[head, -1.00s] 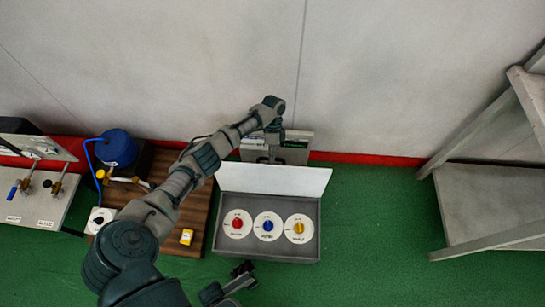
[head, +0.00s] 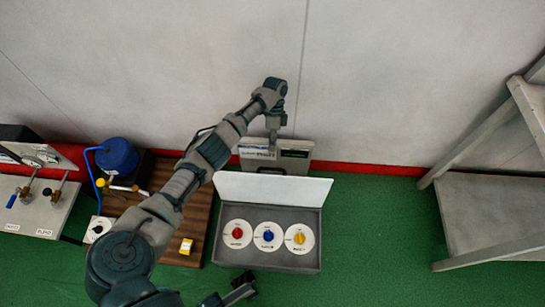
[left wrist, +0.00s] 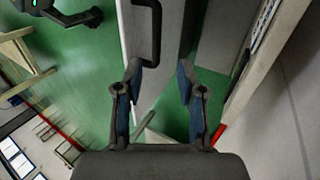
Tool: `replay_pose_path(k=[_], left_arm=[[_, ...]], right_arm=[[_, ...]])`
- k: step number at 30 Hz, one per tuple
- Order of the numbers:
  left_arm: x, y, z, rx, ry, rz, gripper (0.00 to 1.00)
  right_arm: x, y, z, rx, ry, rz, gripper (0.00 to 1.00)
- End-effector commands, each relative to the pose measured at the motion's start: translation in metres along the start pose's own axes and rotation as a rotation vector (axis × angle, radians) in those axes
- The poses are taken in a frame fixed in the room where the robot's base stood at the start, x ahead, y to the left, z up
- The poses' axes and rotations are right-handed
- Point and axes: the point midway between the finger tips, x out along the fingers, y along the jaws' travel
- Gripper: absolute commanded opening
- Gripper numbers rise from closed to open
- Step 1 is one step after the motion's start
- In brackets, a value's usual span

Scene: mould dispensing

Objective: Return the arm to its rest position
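My left arm (head: 210,150) reaches from the lower left up over the wooden board in the head view. Its wrist bends down, and my left gripper (head: 272,143) hangs in front of the small grey case at the wall. In the left wrist view the left gripper's (left wrist: 158,66) two fingers stand apart with nothing between them. A dark jointed part at the bottom of the head view looks like my right gripper (head: 240,287); its fingers are too unclear to judge.
The grey case (head: 295,154) stands by the wall. Before it is an open box (head: 265,258) with red, blue and yellow dials. Left are a wooden board (head: 200,215), a blue container (head: 117,156) and a valve panel (head: 40,210). A grey stand (head: 495,215) is right. Green floor between is clear.

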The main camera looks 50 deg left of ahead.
Motion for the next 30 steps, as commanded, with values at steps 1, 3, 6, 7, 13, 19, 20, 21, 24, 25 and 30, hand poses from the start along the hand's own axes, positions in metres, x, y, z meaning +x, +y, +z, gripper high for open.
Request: replay_pose_path(k=[1,3,6,7,13,19,20,21,24,25,30], left_arm=[[-0.007,0.0,-0.001,-0.002,0.001,0.0,0.39],[-0.013,-0.001,-0.001,-0.001,0.0,0.0,0.39],[-0.017,-0.001,0.0,0.0,-0.001,0.001,0.39],[-0.018,-0.001,0.0,0.0,-0.002,0.001,0.39],[-0.018,-0.001,0.0,0.0,-0.002,0.001,0.39],[-0.018,-0.001,0.0,0.0,-0.002,0.001,0.39],[-0.018,-0.001,0.0,0.0,-0.001,0.001,0.39],[-0.018,-0.001,0.0,0.0,-0.001,0.001,0.39],[-0.018,0.0,0.0,0.0,-0.001,0.001,0.39],[-0.018,0.0,0.0,0.0,-0.001,0.001,0.39],[-0.018,0.0,0.001,0.0,-0.001,0.001,0.39]], right_arm=[[0.0,0.0,0.0,0.0,0.0,0.0,0.4],[0.0,0.0,0.0,0.0,0.0,0.0,0.4],[0.0,0.0,0.0,0.0,0.0,0.0,0.4],[0.0,0.0,0.0,0.0,0.0,0.0,0.4],[0.0,0.0,0.001,0.0,-0.001,0.001,0.4],[0.0,0.0,0.005,0.0,-0.004,0.0,0.4],[0.0,0.0,0.005,0.0,-0.004,0.0,0.4],[0.0,0.0,0.005,0.0,-0.004,0.0,0.4],[0.0,0.001,0.004,0.0,-0.004,0.001,0.4],[0.0,0.001,0.001,0.0,-0.001,0.001,0.4],[0.0,0.0,-0.001,0.0,0.001,0.0,0.4]])
